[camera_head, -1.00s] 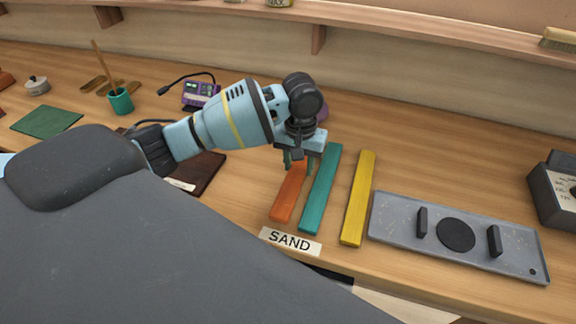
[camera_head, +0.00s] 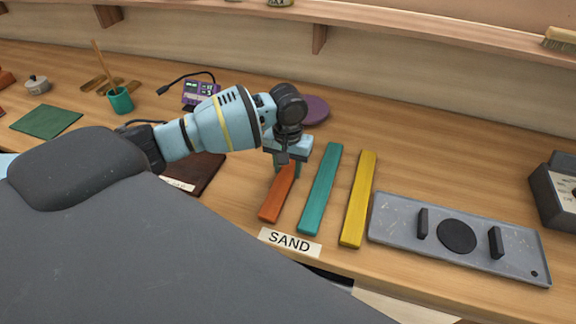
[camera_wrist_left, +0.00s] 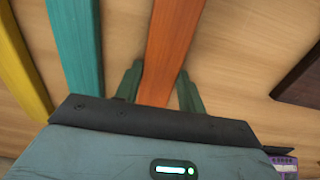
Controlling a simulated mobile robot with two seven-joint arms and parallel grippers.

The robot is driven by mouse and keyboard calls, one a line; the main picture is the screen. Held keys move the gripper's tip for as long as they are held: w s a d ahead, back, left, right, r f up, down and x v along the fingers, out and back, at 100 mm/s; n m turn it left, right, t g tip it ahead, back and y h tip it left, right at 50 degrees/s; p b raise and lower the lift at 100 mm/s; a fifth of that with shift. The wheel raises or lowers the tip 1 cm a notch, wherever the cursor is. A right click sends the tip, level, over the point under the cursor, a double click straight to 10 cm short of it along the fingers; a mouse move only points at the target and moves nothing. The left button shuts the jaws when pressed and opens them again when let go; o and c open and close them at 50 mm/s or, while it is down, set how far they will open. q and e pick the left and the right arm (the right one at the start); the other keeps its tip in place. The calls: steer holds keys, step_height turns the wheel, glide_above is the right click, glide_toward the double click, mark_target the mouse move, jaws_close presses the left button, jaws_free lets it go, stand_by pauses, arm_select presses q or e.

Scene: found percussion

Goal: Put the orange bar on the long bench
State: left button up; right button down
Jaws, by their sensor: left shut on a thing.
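The orange bar (camera_head: 277,195) is at the left of a row of three bars, with its near end by the SAND label (camera_head: 290,242). My left gripper (camera_head: 284,166) is shut on its far part, and its hand hides the far end. In the left wrist view the orange bar (camera_wrist_left: 172,45) runs between the two green fingers (camera_wrist_left: 160,88). A slight height above the wood is hard to tell. The long wooden bench (camera_head: 420,150) spans the view. My right gripper is not in view.
A teal bar (camera_head: 321,190) and a yellow bar (camera_head: 358,200) lie just right of the orange bar. A grey tray (camera_head: 395,205) lies further right. A dark brown board (camera_head: 205,175) is on the left, and a purple disc (camera_head: 317,108) is behind the hand. Bare wood lies right of the disc.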

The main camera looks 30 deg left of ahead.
mark_target(288, 171)
arm_select(q)
steer(key=o, duration=1.1)
steer(key=shift+c, duration=0.2)
step_height(288, 171, up, 12)
steer(key=shift+p, duration=0.4)
